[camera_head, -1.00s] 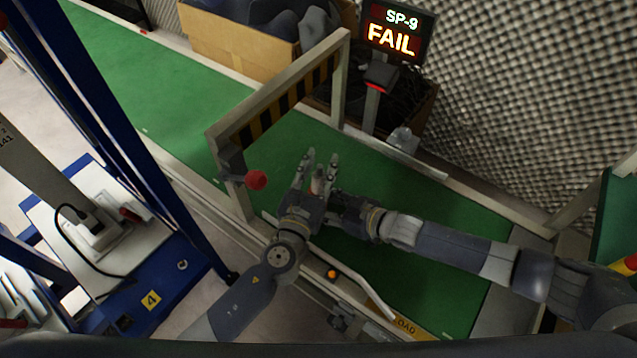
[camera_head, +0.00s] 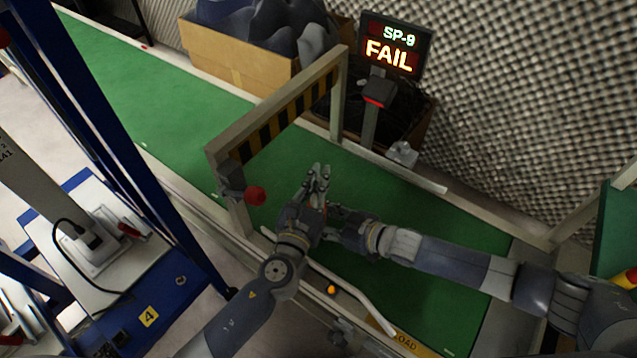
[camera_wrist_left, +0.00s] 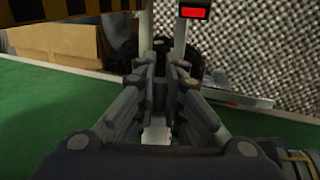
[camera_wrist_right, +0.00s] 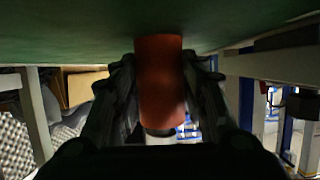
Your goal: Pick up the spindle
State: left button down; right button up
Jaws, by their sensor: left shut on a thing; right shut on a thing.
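The spindle shows in the right wrist view as an orange-red cylinder (camera_wrist_right: 160,85) with a pale lower end, standing between the fingers of my right gripper (camera_wrist_right: 160,95). In the head view it is mostly hidden behind my grippers. My left gripper (camera_head: 320,172) is shut, its fingers close together above the green belt. In the left wrist view my left gripper (camera_wrist_left: 165,75) has a pale piece low between its fingers, which I take for part of the spindle. My right gripper (camera_head: 332,222) is close beside the left one, shut on the spindle from the right.
A screen (camera_head: 390,48) reads SP-9 FAIL. A cardboard box (camera_head: 235,65) is behind the green belt (camera_head: 170,100). A foam wall (camera_head: 530,110) closes the right.

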pick_arm(q)
jog(key=r, duration=0.6)
jog(key=shift+s+a+r, duration=0.1)
jog(key=shift+s, duration=0.25)
pick_arm(e)
jog(key=shift+d, duration=0.1)
pick_arm(q)
jog(key=v, duration=1.7)
jog(key=shift+s+r, duration=0.1)
pick_arm(e)
jog(key=o, duration=1.2)
jog(key=v, duration=1.2)
